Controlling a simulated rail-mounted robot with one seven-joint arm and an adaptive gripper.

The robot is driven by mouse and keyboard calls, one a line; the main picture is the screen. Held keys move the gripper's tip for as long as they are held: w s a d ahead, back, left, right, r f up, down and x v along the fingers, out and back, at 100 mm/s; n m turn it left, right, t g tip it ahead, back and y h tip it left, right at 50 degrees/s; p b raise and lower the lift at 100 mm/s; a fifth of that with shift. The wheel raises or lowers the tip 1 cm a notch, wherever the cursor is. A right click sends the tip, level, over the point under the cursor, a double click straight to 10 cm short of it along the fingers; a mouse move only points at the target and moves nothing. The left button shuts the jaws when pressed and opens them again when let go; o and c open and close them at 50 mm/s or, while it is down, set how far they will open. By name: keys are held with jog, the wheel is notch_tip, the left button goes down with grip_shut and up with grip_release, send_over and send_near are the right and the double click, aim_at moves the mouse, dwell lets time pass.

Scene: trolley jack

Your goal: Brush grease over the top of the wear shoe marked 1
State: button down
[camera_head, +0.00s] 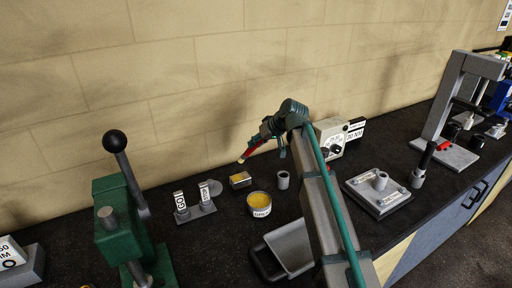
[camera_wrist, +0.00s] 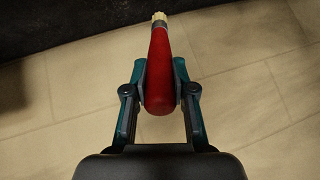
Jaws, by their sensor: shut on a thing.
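My gripper (camera_head: 268,132) is shut on the red handle of a brush (camera_head: 254,148). In the wrist view, my gripper's fingers (camera_wrist: 160,78) press both sides of the brush handle (camera_wrist: 161,85), and the pale bristle tip (camera_wrist: 160,17) points away from the palm. In the head view the brush tilts down to the left, its tip in the air above a small metal block with a yellowish top (camera_head: 240,180). I cannot read a number on this block, nor tell if it is the wear shoe. A round tin of yellow grease (camera_head: 260,204) stands just in front of it.
A stand with two labelled gauges (camera_head: 195,210) is left of the tin. A grey ring (camera_head: 283,180) and a grey tray (camera_head: 289,246) stand near my arm. A green lever press (camera_head: 122,225) is at left. A square plate with a boss (camera_head: 377,193) is at right. The wall is close behind.

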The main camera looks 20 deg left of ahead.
jog(key=shift+r+p, duration=0.35)
jog(key=shift+r, duration=1)
jog(key=shift+f, duration=0.15)
jog(key=shift+f+b, duration=0.3)
jog(key=shift+b, duration=0.05)
